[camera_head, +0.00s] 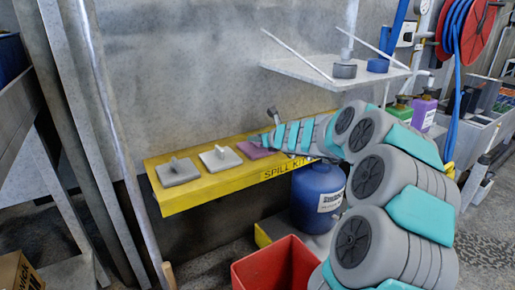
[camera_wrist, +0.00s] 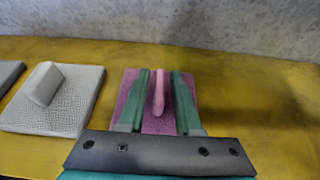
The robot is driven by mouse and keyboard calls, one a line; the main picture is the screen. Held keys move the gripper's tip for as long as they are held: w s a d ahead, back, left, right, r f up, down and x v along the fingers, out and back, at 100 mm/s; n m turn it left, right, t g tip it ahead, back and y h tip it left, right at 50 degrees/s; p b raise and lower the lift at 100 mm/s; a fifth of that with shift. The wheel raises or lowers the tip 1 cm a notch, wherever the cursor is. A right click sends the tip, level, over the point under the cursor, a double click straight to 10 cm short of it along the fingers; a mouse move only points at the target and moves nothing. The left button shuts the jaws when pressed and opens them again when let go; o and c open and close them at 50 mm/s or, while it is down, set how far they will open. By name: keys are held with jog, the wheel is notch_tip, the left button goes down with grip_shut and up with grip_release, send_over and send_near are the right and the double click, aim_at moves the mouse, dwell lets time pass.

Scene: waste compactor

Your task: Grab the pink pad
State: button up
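The pink pad (camera_wrist: 130,108) lies flat on the yellow shelf, with an upright pink handle (camera_wrist: 158,93) on top. In the head view the pad (camera_head: 251,152) looks purple and is partly covered by my gripper (camera_head: 268,140). In the wrist view my gripper (camera_wrist: 161,72) is open. Its two green fingers are on either side of the handle, with a visible gap on each side. Whether the fingertips touch the pad cannot be told.
A light grey pad (camera_head: 220,159) and a darker grey pad (camera_head: 178,173) lie to the left on the yellow shelf (camera_head: 215,188). A concrete wall stands behind. A metal shelf (camera_head: 335,76) hangs above right. A blue drum (camera_head: 317,205) and red bin (camera_head: 275,268) stand below.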

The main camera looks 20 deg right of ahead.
grip_shut()
jog(key=shift+r, duration=0.1)
dwell(0.4)
notch_tip(320, 180, up, 3)
jog(key=shift+r+p, duration=0.2)
jog(key=shift+p, duration=0.8)
jog(key=s+d+r, duration=0.1)
jog(key=s+d, duration=0.2)
jog(key=s, duration=1.2)
jog(key=shift+s+d+r, duration=0.15)
jog(key=shift+s+r, duration=0.1)
jog(key=shift+s, duration=0.05)
